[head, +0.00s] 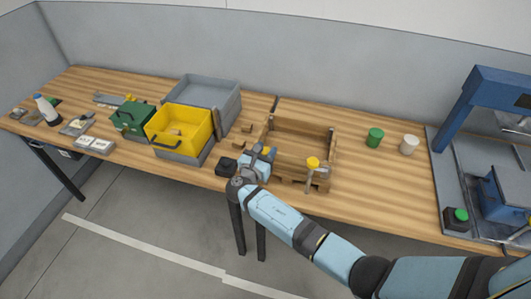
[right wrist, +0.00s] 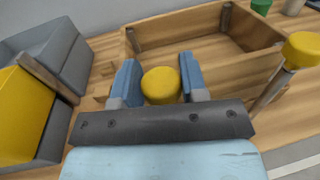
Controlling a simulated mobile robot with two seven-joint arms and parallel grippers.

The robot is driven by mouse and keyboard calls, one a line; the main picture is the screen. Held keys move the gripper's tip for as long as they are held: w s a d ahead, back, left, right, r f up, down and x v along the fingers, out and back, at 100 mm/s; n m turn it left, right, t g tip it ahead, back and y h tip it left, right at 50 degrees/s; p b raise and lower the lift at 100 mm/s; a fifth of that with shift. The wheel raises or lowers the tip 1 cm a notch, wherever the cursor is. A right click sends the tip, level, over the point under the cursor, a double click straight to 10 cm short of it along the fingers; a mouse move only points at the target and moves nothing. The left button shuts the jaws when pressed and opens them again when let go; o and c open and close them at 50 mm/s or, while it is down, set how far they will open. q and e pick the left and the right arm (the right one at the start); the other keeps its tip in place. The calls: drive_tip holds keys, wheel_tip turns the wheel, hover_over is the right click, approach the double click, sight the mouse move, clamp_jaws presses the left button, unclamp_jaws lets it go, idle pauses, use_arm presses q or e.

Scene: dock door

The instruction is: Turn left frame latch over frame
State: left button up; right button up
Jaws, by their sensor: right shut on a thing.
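The wooden frame (head: 303,127), an open box-like frame, stands on the bench; it also fills the top of the right wrist view (right wrist: 200,42). The left frame latch shows as a yellow knob (right wrist: 161,86) at the frame's near left corner. My right gripper (right wrist: 160,82) is shut on this knob, one blue finger on each side. In the head view the gripper (head: 262,156) covers most of the latch. The right frame latch, a yellow knob (head: 313,163) on a post, stands at the near right corner. My left gripper is not in view.
Left of the frame are a yellow bin (head: 180,125), a grey bin (head: 205,88) and a green box (head: 132,118). A green cylinder (head: 375,137) and a white cylinder (head: 409,145) stand to the right, before a blue machine (head: 480,100). Bench right of the frame is mostly clear.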

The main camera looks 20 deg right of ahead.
drive_tip(key=m+g+h+b, duration=0.1)
drive_tip(key=m+g, duration=0.1)
drive_tip(key=m+g+h+b, duration=0.1)
drive_tip(key=m+g+h, duration=0.1)
drive_tip(key=g, duration=0.1)
drive_tip(key=shift+f+h, duration=0.15)
drive_tip(key=shift+h, duration=0.15)
drive_tip(key=shift+m+g+h+b, duration=0.65)
drive_tip(key=shift+m+g, duration=0.75)
drive_tip(key=shift+g, duration=0.9)
drive_tip(key=o, duration=0.9)
drive_tip(key=shift+c, duration=0.2)
